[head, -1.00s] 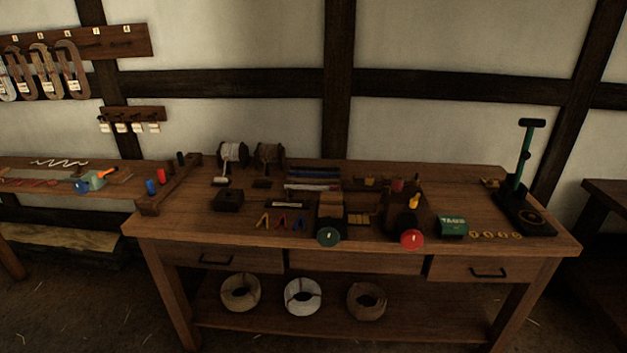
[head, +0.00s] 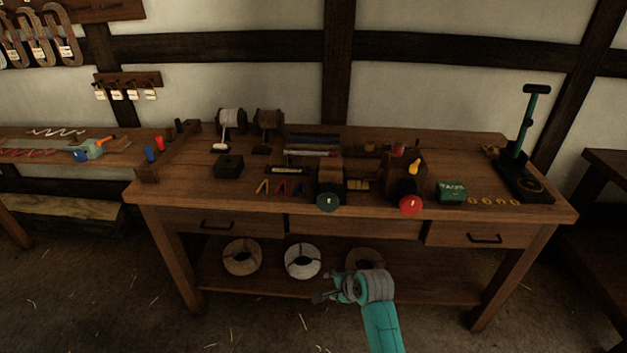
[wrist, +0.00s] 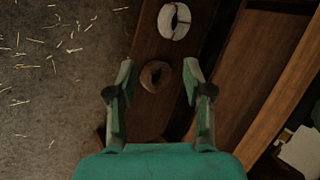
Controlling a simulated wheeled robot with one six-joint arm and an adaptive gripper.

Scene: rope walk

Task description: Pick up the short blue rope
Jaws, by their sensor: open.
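A thin blue strip (head: 315,136) lies among several coloured strips at the back middle of the bench in the head view. It may be the short blue rope, but it is too small to tell. My gripper (head: 322,297) is in front of the bench's lower shelf, well below and apart from the strips. In the wrist view my gripper (wrist: 155,80) is open and empty, with its fingers wide apart. The blue strip cannot be made out in the wrist view.
The workbench (head: 460,146) carries spools, blocks, small coloured V-shaped pieces and a teal box (head: 451,192). A tan coil (head: 242,257), a white coil (head: 302,261) and a brown coil (wrist: 155,76) lie on its lower shelf. The floor in front is clear except for straw.

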